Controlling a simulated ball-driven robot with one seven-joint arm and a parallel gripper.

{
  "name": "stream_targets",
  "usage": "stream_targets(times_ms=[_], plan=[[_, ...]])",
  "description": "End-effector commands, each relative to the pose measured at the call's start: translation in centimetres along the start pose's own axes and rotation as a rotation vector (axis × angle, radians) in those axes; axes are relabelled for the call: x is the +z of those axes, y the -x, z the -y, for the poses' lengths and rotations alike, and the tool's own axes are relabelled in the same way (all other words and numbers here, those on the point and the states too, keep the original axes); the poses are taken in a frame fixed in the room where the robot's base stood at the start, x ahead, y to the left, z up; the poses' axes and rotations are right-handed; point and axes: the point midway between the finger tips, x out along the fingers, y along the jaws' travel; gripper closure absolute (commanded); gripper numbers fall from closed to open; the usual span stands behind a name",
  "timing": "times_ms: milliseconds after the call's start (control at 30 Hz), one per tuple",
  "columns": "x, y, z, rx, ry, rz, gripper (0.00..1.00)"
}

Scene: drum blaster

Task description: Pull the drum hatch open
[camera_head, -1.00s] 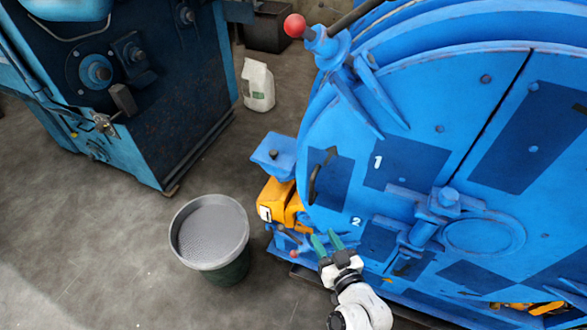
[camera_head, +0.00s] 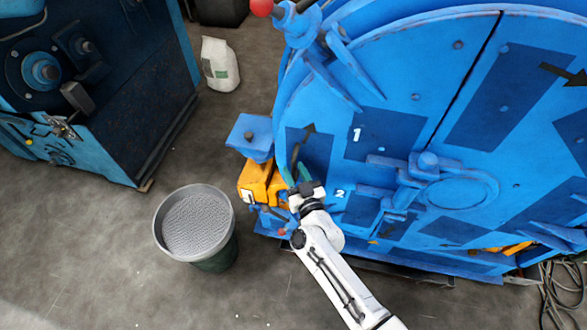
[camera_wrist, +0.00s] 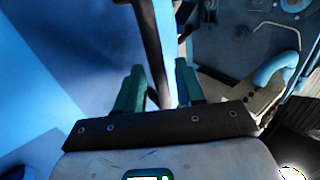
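The drum hatch (camera_head: 400,95) is the large round blue door in the head view, and it looks shut. A dark curved handle (camera_head: 296,156) sits at its left edge. My gripper (camera_head: 297,174), with green fingers, is at the lower end of this handle. In the wrist view, my gripper (camera_wrist: 160,70) has its fingers apart, and the dark handle bar (camera_wrist: 149,45) runs between them. A gap shows beside the bar, so the fingers do not look closed on it. The fingertips' exact contact is hard to see.
A grey bucket (camera_head: 196,228) of pellets stands on the floor left of the drum. A blue machine (camera_head: 95,85) and white bag (camera_head: 219,65) stand farther left.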

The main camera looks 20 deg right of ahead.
Motion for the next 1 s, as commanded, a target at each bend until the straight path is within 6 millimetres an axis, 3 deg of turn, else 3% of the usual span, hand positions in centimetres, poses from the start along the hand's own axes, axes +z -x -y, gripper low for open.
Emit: stream_targets(times_ms=[200,500,867,1000], plan=[[0.05,-1.38,-0.06,0.001,0.0,0.001,0.63],[0.01,-1.49,-0.06,0.001,0.0,0.001,0.64],[0.02,-1.47,-0.05,0.001,0.0,0.001,0.98],[0.02,-1.47,-0.05,0.001,0.0,0.001,1.0]])
